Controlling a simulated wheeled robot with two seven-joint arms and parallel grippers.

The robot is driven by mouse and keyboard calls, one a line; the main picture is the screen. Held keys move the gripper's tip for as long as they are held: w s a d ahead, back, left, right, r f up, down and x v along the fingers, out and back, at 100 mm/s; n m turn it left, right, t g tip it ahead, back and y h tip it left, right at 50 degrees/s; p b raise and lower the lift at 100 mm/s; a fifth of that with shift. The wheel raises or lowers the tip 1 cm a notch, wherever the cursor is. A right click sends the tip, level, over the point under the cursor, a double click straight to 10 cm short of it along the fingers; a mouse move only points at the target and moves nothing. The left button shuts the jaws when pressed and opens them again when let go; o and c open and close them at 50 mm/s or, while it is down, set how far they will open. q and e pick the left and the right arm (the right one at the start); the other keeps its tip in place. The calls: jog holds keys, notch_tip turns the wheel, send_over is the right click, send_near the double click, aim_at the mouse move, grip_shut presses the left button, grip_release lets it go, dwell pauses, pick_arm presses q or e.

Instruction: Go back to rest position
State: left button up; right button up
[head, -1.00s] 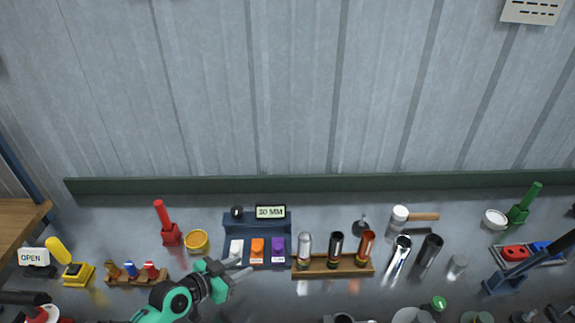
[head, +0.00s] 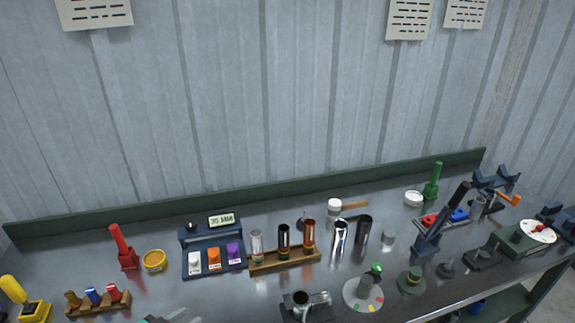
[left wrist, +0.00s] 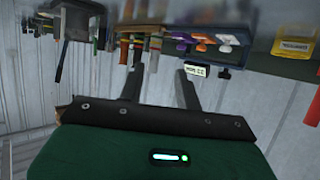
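The wrist view is upside down, with the bench at the top. My right gripper is in neither view. A wooden rack (head: 285,260) holds silver, black and copper tubes. A blue stand (head: 211,243) with a display carries white, orange and purple blocks.
A red-handled tool (head: 123,248), a yellow ring (head: 154,260) and a wooden rack of small parts (head: 98,305) stand at the left. A green rail (head: 250,194) edges the back.

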pick_arm(q)
jog(key=s+d, duration=0.1)
jog(key=s+d+f+g, duration=0.1)
jog(key=s, duration=0.1)
jog(key=s+d+f+g, duration=0.1)
jog(key=s, duration=0.1)
jog(key=shift+d+f+y, duration=0.1)
jog(key=shift+d+y, duration=0.15)
jog(key=shift+y, duration=0.15)
jog(key=s+a+n+g+y, duration=0.2)
jog(key=s+n+g+y, duration=0.3)
jog(key=s, duration=1.2)
notch_tip(320, 180, down, 32)
jog(key=m+g, duration=0.1)
jog(key=g, duration=0.2)
jog(key=s+a+f, duration=0.2)
jog(key=s+f, duration=1.6)
jog(key=s, duration=0.1)
jog(key=shift+s+a+f+m+g+y, duration=0.3)
jog(key=shift+a+f+g+y, duration=0.1)
